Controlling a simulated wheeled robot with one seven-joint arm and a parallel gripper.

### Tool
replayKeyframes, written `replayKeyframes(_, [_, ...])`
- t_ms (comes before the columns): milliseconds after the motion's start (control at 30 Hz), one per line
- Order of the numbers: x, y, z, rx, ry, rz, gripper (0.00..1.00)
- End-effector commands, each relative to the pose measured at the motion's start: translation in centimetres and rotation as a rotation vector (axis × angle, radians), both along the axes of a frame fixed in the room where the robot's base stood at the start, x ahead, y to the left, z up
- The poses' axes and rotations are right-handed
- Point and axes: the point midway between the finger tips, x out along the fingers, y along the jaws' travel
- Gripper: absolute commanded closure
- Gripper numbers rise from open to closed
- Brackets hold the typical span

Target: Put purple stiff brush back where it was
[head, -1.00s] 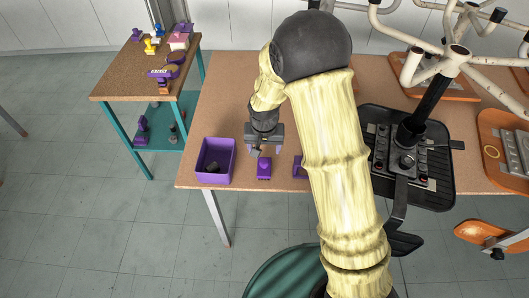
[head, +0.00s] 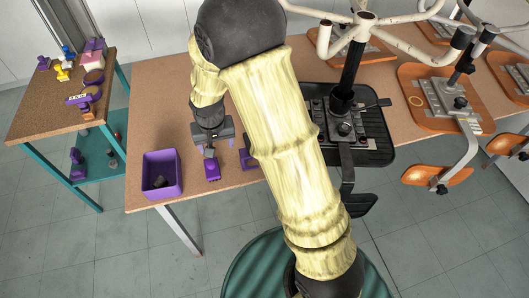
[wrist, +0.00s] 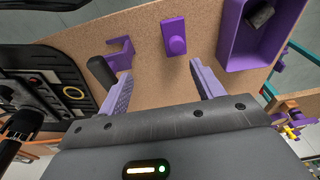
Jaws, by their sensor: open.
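A small purple block with a round knob (head: 212,170), which looks like the brush, stands on the brown table (head: 150,120) near its front edge. It also shows in the wrist view (wrist: 175,38), ahead of the gap between my fingers. My gripper (head: 214,147) is open and empty, over and just behind the block in the head view. In the wrist view both purple-grey fingers of my gripper (wrist: 160,75) are spread apart, and the block is clear of them. Its bristles are not visible.
A purple bin (head: 162,174) holding a dark object stands left of the block. A purple bracket (wrist: 120,53) lies on the other side. A black tray (head: 372,148) with a chair base is further right. A side table (head: 40,107) at left carries several items.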

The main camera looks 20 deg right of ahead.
Motion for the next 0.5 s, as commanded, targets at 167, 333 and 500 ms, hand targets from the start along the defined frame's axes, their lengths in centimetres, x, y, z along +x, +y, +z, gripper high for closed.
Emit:
replayKeyframes(167, [-4.3,-5.3,4.4,0.004,-0.024,0.000,0.33])
replayKeyframes(333, [-9.4,-9.3,7.2,0.000,-0.046,0.012,0.33])
replayKeyframes(500, [-13.8,-11.6,8.6,-0.009,-0.062,0.023,0.33])
